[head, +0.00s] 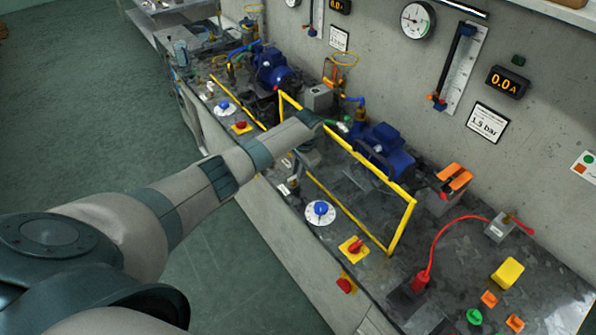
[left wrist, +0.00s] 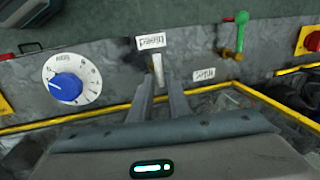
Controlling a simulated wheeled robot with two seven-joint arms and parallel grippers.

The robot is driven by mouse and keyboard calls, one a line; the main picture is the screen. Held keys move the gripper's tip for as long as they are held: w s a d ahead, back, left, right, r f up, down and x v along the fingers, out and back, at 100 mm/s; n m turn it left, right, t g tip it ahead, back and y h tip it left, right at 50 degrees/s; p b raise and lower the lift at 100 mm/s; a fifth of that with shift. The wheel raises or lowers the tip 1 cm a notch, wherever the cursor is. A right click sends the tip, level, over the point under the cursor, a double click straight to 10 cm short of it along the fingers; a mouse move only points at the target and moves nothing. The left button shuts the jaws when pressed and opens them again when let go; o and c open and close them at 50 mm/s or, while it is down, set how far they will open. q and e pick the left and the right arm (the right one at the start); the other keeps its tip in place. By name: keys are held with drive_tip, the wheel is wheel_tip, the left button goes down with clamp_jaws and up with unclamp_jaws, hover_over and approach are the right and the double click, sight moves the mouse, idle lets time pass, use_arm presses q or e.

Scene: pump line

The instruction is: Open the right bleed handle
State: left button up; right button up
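In the head view my left arm reaches across the bench, and its gripper (head: 300,165) points down just inside the yellow frame; the fingertips hardly show. In the left wrist view my left gripper's two grey fingers (left wrist: 160,92) stand apart, one on each side of a small pale lever (left wrist: 157,69). I cannot tell whether they touch it. A white label (left wrist: 151,41) sits beside the lever, its text unreadable. It may be the bleed handle. A green handle (left wrist: 241,32) on a brass valve stands to the right in that view. My right gripper is out of view.
A yellow frame (head: 404,226) stands around the blue pump (head: 384,150). A blue knob on a white dial (head: 320,209) and a red switch on a yellow plate (head: 354,246) are at the bench front. A red cable (head: 433,242) runs at the right. The floor at left is clear.

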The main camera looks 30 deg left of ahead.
use_arm(q)
drive_tip(key=shift+o, duration=0.9)
drive_tip(key=shift+r, duration=0.2)
drive_tip(key=s+d+r+b, duration=0.1)
drive_tip(key=d+r+b, duration=0.2)
drive_tip(key=r, duration=1.3)
drive_tip(key=shift+s+r+b, duration=0.15)
drive_tip(key=shift+r+b, duration=0.25)
drive_tip(key=shift+b, duration=0.25)
drive_tip(key=shift+d, duration=0.1)
